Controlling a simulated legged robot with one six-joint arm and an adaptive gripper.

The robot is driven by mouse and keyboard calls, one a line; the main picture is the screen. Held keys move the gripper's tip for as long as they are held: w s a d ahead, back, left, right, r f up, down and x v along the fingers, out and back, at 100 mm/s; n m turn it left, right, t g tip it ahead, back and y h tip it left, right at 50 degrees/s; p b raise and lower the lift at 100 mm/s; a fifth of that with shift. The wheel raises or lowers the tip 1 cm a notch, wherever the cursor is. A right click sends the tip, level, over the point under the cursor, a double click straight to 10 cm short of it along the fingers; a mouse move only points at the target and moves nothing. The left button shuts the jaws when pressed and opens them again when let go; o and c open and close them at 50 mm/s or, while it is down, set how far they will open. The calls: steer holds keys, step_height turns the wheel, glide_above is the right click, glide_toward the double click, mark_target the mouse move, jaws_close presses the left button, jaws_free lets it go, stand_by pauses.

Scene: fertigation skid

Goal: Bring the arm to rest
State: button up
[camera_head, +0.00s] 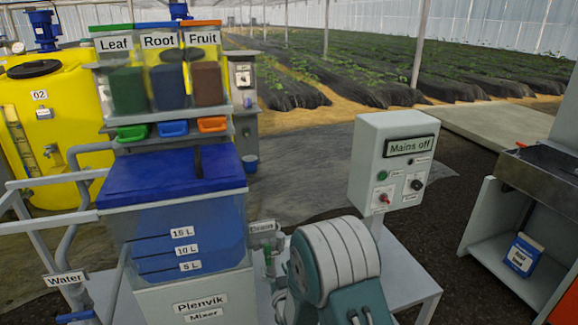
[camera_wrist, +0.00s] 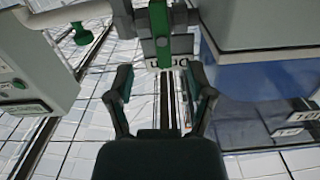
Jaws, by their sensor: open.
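My gripper (camera_wrist: 161,75) is open and empty in the wrist view, its two fingers apart. Beyond the fingertips is a valve with a green handle (camera_wrist: 158,22) and a label below it; I cannot tell the exact gap. In the head view my white and teal arm is folded at the bottom centre, and my gripper is hidden there.
A control box (camera_head: 392,170) reading "Mains off" stands right behind my arm; it also shows in the wrist view (camera_wrist: 35,75). Leaf, Root and Fruit hoppers (camera_head: 166,85) stand above the tank. Grey pipe rails are at left. A metal bench (camera_head: 545,175) is at right.

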steer(key=s+d+r+g+h, duration=0.1)
steer(key=s+d+r+g, duration=0.15)
steer(key=r, duration=0.35)
steer(key=s+d+r+m+g+h, duration=0.1)
steer(key=s+d+r, duration=0.2)
steer(key=d+r, duration=0.15)
steer(key=s+d+r+g+h, duration=0.1)
steer(key=s+d+r+g, duration=0.15)
steer(key=r, duration=0.35)
steer(key=s+d+r+g, duration=0.1)
steer(key=s+d, duration=0.1)
steer(key=s, duration=0.6)
steer(key=s+d+r+g+h, duration=0.1)
steer(key=s+d+r+g, duration=0.1)
steer(key=s, duration=0.7)
steer(key=s+d+r+m+g, duration=0.1)
steer(key=s+d+g, duration=0.1)
steer(key=s, duration=0.6)
steer(key=shift+s+d+r+h, duration=0.3)
steer(key=shift+s+d+r, duration=0.05)
steer(key=shift+d, duration=0.2)
